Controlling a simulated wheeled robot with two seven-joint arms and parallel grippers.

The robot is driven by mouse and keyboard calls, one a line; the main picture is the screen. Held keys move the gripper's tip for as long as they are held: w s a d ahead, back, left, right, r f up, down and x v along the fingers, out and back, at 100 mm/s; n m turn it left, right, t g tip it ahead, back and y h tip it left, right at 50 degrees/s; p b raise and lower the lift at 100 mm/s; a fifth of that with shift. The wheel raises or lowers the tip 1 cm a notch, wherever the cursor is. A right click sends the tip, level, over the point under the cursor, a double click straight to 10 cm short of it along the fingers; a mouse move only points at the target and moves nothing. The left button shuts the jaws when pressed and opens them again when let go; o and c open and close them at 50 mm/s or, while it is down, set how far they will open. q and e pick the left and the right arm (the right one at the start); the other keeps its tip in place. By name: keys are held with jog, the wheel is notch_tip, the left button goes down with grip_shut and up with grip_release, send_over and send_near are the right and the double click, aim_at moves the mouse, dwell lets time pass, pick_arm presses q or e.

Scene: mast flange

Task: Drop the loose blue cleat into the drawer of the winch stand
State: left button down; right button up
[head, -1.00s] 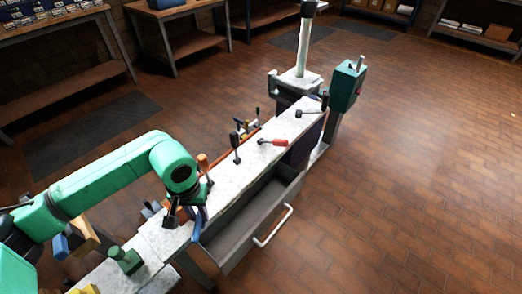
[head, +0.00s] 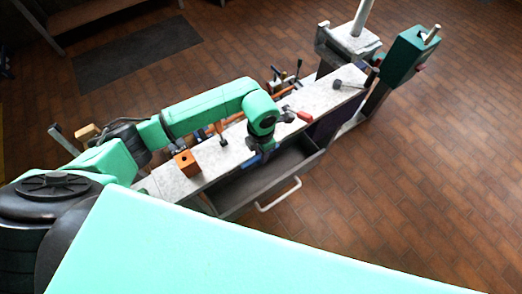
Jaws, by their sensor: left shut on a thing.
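My left gripper (head: 260,150) points down at the drawer's back edge, beside the bench top. It is shut on the blue cleat (head: 252,161), which shows only in part below the gripper. The drawer (head: 225,205) of the winch stand is pulled open, with a white bar handle (head: 279,195) on its front. Its dark inside looks empty where I can see it. My right gripper is not in view.
The pale bench top (head: 320,96) carries an orange block (head: 187,163), a red-handled tool (head: 298,114) and a dark-headed tool (head: 348,85). A green box (head: 408,57) stands on a post at the right. The brick floor in front of the drawer is clear.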

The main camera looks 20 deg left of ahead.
pick_arm(q)
notch_tip(320, 180, down, 6)
jog(key=b, duration=0.3)
jog(key=shift+r+b, duration=0.2)
jog(key=shift+b, duration=0.1)
jog(key=shift+r, duration=0.1)
jog(key=c, duration=0.6)
grip_release()
notch_tip(320, 180, up, 15)
jog(key=shift+s+f, duration=0.1)
jog(key=shift+f, duration=0.1)
